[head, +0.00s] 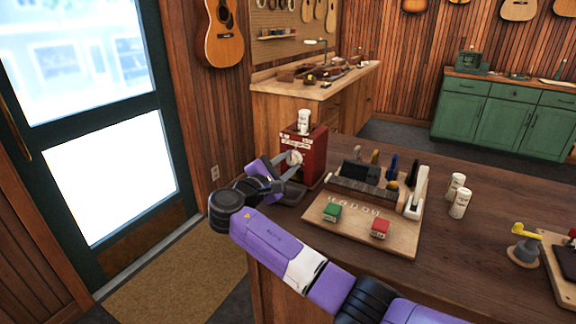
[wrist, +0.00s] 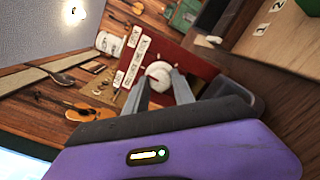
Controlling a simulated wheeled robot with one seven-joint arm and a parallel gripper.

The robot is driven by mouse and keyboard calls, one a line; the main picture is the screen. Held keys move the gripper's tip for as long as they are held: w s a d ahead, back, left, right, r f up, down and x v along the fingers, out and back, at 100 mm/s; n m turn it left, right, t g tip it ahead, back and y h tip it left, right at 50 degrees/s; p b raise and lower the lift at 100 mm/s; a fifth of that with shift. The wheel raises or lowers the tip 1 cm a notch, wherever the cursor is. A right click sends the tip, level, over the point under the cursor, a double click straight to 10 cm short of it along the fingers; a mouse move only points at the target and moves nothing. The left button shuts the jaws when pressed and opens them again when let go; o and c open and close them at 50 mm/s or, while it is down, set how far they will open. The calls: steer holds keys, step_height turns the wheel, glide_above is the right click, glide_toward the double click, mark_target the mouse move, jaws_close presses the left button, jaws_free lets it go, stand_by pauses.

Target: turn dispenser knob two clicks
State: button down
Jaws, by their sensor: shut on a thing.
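The red dispenser (head: 312,152) stands on the dark wooden counter near its left end, with a white cylinder (head: 304,121) on its top. Its pale round knob (head: 295,157) is on the front face. In the wrist view the knob (wrist: 158,72) lies between the two grey fingers of my gripper (wrist: 158,82), and white labels show beside it on the red panel (wrist: 186,58). My gripper (head: 293,160) is shut on the knob in the head view. The fingers and arm hide part of the dispenser's lower front. I cannot read the knob's angle.
Two white cylinders (head: 459,203) stand farther right.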

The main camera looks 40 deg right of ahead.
steer(key=m+b, duration=0.1)
steer(key=m, duration=0.1)
steer(key=m+b, duration=0.3)
steer(key=m, duration=0.1)
steer(key=shift+f, duration=0.25)
steer(key=m+b, duration=0.5)
steer(key=shift+y, duration=0.3)
steer(key=m+b, duration=0.6)
steer(key=shift+s+t, duration=0.1)
steer(key=shift+t, duration=0.3)
steer(key=shift+r+m+b, duration=0.1)
steer(key=shift+m+b, duration=2)
steer(key=shift+m, duration=0.3)
steer(key=shift+t, duration=0.3)
steer(key=c, duration=1.1)
jaws_free()
steer(key=shift+r, duration=0.15)
steer(key=shift+o, duration=0.2)
steer(key=v, duration=0.8)
steer(key=shift+p, duration=0.35)
